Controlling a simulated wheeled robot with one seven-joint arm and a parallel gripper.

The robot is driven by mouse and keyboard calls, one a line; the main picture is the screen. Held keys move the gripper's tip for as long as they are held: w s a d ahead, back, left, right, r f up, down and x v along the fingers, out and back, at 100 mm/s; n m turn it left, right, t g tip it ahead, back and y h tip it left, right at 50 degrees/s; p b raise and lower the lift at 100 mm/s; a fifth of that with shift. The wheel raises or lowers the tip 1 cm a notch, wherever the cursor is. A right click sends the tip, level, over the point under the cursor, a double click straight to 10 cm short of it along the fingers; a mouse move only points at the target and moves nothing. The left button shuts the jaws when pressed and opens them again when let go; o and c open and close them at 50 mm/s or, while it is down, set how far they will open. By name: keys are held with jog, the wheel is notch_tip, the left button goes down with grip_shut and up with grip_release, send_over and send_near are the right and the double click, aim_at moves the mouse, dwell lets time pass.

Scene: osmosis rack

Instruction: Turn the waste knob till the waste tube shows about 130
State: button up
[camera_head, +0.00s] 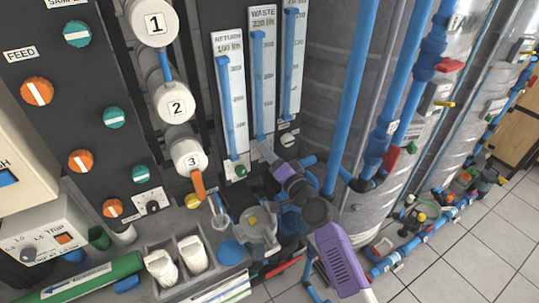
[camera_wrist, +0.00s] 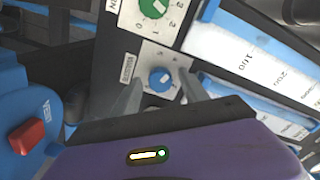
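The waste tube (camera_head: 262,80) is a tall white-scaled tube with a blue column, in the middle of three tubes; its header seems to read about 220. Its blue waste knob (camera_wrist: 161,79) sits on a small white dial plate in the wrist view; in the head view my gripper hides it. My gripper (camera_head: 267,154) is at the foot of the waste tube. In the wrist view its two grey fingers (camera_wrist: 162,76) are apart, one on each side of the blue knob. I cannot tell whether they touch it.
A green knob (camera_wrist: 153,7) is close by; it also shows under the return tube in the head view (camera_head: 241,171). A third tube (camera_head: 291,65) stands right of the waste tube. A thick blue pipe (camera_head: 350,95) rises right of my gripper. A red-handled part (camera_wrist: 27,137) is near on the left.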

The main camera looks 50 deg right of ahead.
jog(key=b+v, duration=0.1)
jog(key=v, duration=0.6)
jog(key=shift+s, duration=0.4)
jog(key=shift+r, duration=0.1)
jog(key=s+a+n+g+y, duration=0.1)
jog(key=s+a+n, duration=0.3)
jog(key=s+a, duration=0.3)
jog(key=s+a+n+y, duration=0.2)
jog(key=s+a+n, duration=0.3)
jog(key=s, duration=0.9)
jog(key=s+a+n+g+y, duration=0.1)
jog(key=s+a+n, duration=0.4)
jog(key=s+a, duration=0.6)
jog(key=shift+s+r+g+y, duration=0.3)
jog(key=shift+y, duration=0.2)
